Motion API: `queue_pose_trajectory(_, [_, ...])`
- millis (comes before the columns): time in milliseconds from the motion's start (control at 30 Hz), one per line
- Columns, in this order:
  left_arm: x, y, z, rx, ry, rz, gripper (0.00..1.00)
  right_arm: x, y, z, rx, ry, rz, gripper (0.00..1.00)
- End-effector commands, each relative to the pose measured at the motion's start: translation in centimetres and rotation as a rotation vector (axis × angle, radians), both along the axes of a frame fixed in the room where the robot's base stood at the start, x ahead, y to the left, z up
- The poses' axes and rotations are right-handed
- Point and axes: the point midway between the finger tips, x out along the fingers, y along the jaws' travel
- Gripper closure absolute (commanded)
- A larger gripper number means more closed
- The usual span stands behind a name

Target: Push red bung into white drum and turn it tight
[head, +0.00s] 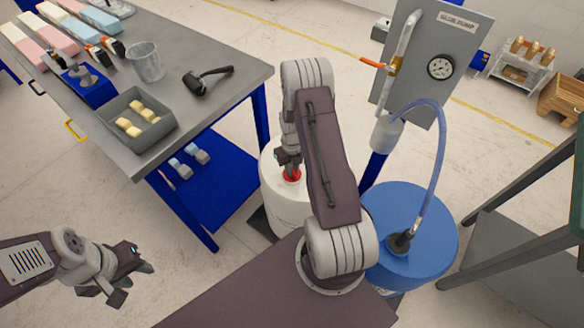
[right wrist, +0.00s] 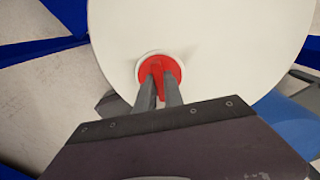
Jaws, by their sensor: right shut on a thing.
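The white drum (head: 287,208) stands on the floor between the metal table and the blue drum, partly hidden by my right arm. The red bung (head: 292,176) sits at the opening in the drum's top. In the right wrist view the red bung (right wrist: 158,70) lies inside a pale ring on the white drum top (right wrist: 215,40). My right gripper (right wrist: 160,88) is shut on the bung's raised middle grip. How deep the bung sits cannot be told. My left gripper (head: 122,272) is away from the drum at the lower left, empty, with its fingers apart.
A blue drum (head: 425,225) with a hose stands right of the white drum, below a grey panel (head: 440,50) with a gauge. The metal table (head: 225,85) at the left holds a mallet (head: 205,80), a clear beaker (head: 145,62), a grey tray (head: 108,138) and foam blocks.

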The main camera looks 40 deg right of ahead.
Motion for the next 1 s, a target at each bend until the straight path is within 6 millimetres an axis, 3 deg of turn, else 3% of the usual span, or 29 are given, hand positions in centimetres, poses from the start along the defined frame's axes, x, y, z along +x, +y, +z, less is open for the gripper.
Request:
queue_pose_trajectory(300, [0.0, 0.0, -0.1, 0.000, 0.000, 0.000, 0.62, 0.0, 0.0, 0.0, 0.000, -0.001, -0.001, 1.00])
queue_pose_trajectory(333, [0.0, 0.0, -0.1, 0.000, 0.000, 0.000, 0.62, 0.0, 0.0, 0.0, 0.000, -0.001, -0.001, 0.82])
queue_pose_trajectory(400, [0.0, 0.0, -0.1, 0.000, 0.000, 0.000, 0.62, 0.0, 0.0, 0.0, 0.000, -0.001, 0.000, 0.63])
queue_pose_trajectory(667, [0.0, 0.0, 0.0, 0.000, 0.000, 0.000, 0.62, 0.0, 0.0, 0.2, 0.000, -0.001, 0.001, 0.62])
queue_pose_trajectory(1000, [0.0, 0.0, 0.9, 0.000, 0.000, 0.000, 0.62, 0.1, -0.1, 6.9, -0.002, -0.004, 0.000, 0.62])
